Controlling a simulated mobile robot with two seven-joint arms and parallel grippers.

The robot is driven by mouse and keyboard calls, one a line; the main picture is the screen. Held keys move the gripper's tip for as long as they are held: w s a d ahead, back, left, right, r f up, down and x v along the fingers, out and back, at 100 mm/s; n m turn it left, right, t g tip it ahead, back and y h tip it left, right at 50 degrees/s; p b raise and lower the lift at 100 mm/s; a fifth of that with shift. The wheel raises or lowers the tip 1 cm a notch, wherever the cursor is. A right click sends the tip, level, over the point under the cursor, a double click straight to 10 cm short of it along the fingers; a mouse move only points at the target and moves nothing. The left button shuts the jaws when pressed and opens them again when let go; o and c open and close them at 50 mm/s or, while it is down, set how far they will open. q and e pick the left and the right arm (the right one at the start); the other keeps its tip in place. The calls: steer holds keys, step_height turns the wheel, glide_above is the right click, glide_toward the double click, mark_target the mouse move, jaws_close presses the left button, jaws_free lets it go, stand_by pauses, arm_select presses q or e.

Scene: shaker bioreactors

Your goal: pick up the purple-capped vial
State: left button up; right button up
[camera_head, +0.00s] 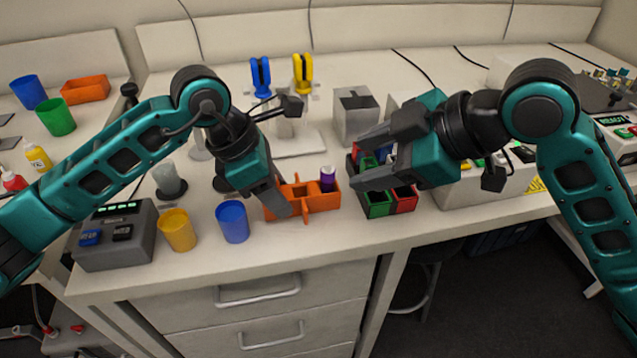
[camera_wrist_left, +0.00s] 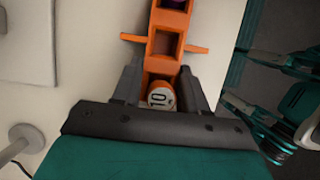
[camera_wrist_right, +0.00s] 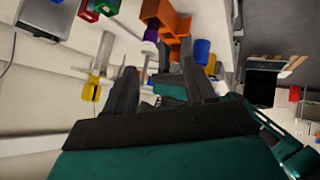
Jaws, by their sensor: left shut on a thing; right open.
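The purple-capped vial (camera_head: 327,178) stands upright in the right-hand compartment of the orange rack (camera_head: 302,198). A round white piece marked 10 (camera_wrist_left: 158,97) sits in that end. My right gripper (camera_head: 362,162) is open and empty, to the right of the vial, fingers pointing left towards it.
A blue cup (camera_head: 232,222) and a yellow cup (camera_head: 178,230) stand left of the rack. A green and red bin set (camera_head: 377,207) stands close on its right, partly under my right gripper. A grey control box (camera_head: 113,240) is further left. The table's front edge is near.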

mark_target(329, 170)
steer(key=a+r+n+h, duration=0.2)
steer(key=r+n+h, duration=0.1)
steer(key=n, duration=0.9)
steer(key=a+r+n+h, duration=0.1)
steer(key=r+n+h, duration=0.15)
steer(key=n, duration=0.85)
steer(key=shift+n+t, duration=0.3)
steer(key=shift+t, duration=0.1)
steer(key=shift+s+f+x, duration=0.1)
steer(key=shift+s+x, duration=0.1)
steer(key=shift+x, duration=1.8)
steer(key=shift+s+f+x, duration=0.15)
steer(key=shift+x, duration=1.85)
steer(key=shift+s+f+x, duration=0.1)
steer(key=shift+s+x, duration=0.1)
steer(key=shift+x, duration=1.8)
steer(key=shift+d, duration=0.2)
steer(key=shift+c, duration=0.3)
jaws_close()
